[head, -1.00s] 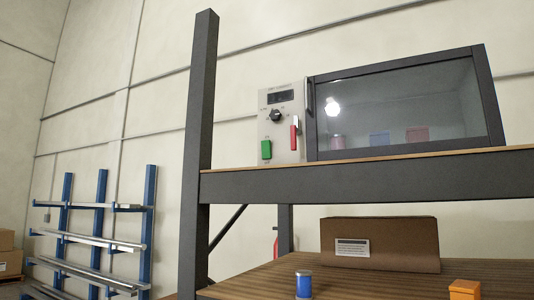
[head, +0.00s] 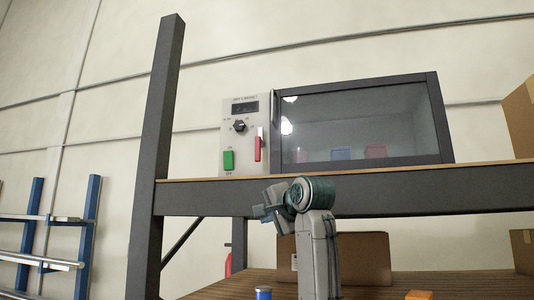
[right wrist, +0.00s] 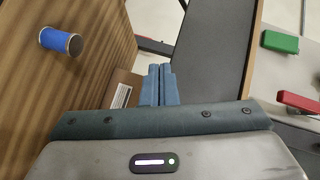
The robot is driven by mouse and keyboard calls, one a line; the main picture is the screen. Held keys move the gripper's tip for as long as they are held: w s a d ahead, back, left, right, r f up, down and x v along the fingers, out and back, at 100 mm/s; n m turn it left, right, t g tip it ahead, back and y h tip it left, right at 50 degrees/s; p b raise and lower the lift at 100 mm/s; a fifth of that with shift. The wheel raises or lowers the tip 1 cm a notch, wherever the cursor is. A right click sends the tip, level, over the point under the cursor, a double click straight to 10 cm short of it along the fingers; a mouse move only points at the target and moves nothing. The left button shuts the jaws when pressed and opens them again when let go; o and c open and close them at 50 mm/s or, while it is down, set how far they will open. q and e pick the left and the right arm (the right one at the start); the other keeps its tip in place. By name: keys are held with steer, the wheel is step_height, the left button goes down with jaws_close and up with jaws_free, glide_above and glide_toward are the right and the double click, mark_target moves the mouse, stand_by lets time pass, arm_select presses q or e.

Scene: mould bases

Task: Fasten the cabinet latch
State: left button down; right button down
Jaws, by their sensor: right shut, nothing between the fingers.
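The cabinet (head: 360,125) stands on the upper shelf, with a dark-framed glass door that looks closed. Its pale control panel (head: 240,105) is left of the door. A red lever (head: 258,149), apparently the latch, stands upright on the panel beside the door edge; it also shows at the right edge of the right wrist view (right wrist: 298,102). My right gripper (head: 262,212) is below the panel, in front of the shelf beam, apart from the lever. Its fingers (right wrist: 160,70) are together and empty. My left gripper is not in view.
A green switch (head: 228,160) and a black knob (head: 239,126) are on the panel. The dark shelf beam (head: 400,188) runs under the cabinet. A cardboard box (head: 365,258), a blue can (head: 263,293) and an orange block (head: 418,295) are on the lower shelf.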

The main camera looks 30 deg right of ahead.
steer(key=s+d+r+m+t, duration=0.1)
steer(key=s+r, duration=0.5)
steer(key=r, duration=0.2)
steer(key=s+d+r+m+t, duration=0.1)
steer(key=s+d+r+m, duration=0.1)
steer(key=s+r, duration=0.3)
step_height(320, 180, up, 4)
steer(key=shift+s+r, duration=0.2)
steer(key=shift+s, duration=0.2)
steer(key=shift+d, duration=0.1)
steer(key=shift+w, duration=0.1)
